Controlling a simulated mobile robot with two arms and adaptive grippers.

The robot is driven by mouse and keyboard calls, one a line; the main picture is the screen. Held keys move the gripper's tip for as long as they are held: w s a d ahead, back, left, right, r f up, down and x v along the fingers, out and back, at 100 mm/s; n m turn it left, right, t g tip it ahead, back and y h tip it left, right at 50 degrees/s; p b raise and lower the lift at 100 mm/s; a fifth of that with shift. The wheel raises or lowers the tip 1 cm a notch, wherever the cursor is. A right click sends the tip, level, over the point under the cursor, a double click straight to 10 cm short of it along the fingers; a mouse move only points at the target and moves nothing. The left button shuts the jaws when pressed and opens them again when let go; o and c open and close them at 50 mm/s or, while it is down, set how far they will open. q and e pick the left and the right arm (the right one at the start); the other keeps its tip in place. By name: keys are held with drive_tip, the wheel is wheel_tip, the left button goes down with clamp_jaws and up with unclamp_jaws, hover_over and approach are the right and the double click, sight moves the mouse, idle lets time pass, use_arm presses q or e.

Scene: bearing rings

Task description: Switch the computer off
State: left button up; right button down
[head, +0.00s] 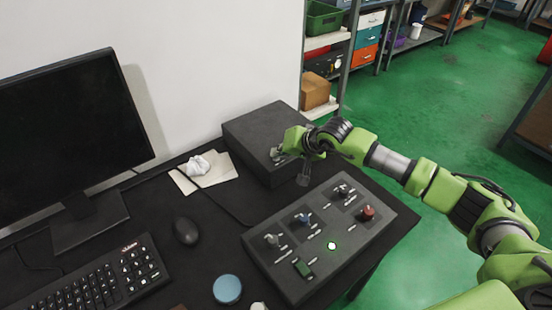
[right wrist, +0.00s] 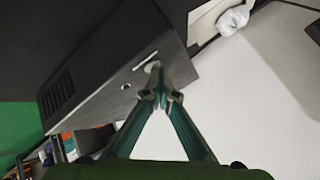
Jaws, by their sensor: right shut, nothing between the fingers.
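The computer, a dark grey box (head: 262,125), stands on the black desk against the wall. My right gripper (head: 279,155) is at its front face with the fingers shut and empty. In the right wrist view, the shut fingertips (right wrist: 161,92) point at the box front (right wrist: 108,92), close to a pale oval mark (right wrist: 152,66). I cannot tell whether they touch it. A small round spot (right wrist: 125,87) and a slot are also on that face. The monitor (head: 70,125) has a dark screen. My left gripper is not in view.
A mouse (head: 186,231), keyboard (head: 95,281), blue round lid (head: 227,289) and crumpled paper (head: 197,166) are on the desk. Shelves stand behind.

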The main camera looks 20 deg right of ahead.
drive_tip(key=shift+f, duration=0.1)
idle(0.4)
drive_tip(key=shift+r, duration=0.75)
drive_tip(key=shift+r, duration=0.1)
drive_tip(key=shift+r+p, duration=1.15)
drive_tip(key=shift+r, duration=1.3)
